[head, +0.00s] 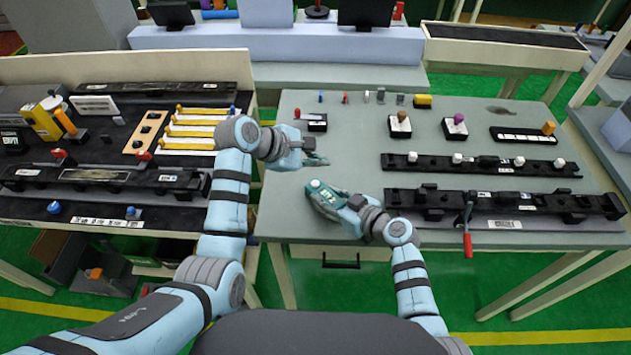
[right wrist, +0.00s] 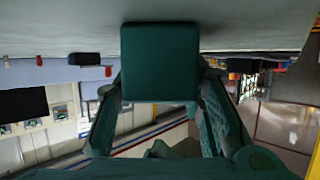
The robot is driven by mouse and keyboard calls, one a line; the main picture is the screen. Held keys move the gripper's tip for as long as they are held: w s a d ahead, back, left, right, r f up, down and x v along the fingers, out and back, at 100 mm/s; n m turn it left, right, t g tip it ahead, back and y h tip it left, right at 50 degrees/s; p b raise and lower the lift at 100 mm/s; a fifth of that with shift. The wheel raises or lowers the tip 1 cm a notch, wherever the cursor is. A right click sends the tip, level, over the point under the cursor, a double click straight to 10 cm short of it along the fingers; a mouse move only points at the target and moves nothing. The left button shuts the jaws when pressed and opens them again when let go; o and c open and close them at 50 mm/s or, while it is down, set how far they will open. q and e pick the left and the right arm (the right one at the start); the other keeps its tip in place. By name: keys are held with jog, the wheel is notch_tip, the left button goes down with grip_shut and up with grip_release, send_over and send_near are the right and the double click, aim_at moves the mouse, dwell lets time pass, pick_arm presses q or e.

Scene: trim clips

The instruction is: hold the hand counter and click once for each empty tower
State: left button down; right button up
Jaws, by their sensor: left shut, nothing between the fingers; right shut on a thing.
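The hand counter (head: 325,194) is a teal-green device with a pale patch on top, near the left front of the grey table. My right gripper (head: 336,201) is shut on it. In the right wrist view the counter shows as a dark green block (right wrist: 159,62) between the fingers; its display cannot be read. My left gripper (head: 318,156) is shut and empty just above and left of the counter, apart from it. A black rail (head: 540,166) bears several white-topped pieces. A front black rail (head: 405,198) has several black towers without white tops. Which towers count as empty is too small to tell.
A red-handled lever (head: 467,240) hangs at the front rail. Small blocks with knobs (head: 400,125) and a yellow piece (head: 423,101) stand at the back. The left bench (head: 20,205) holds yellow bars and black fixtures. Bare grey tabletop lies around the counter.

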jog(key=o, duration=1.3)
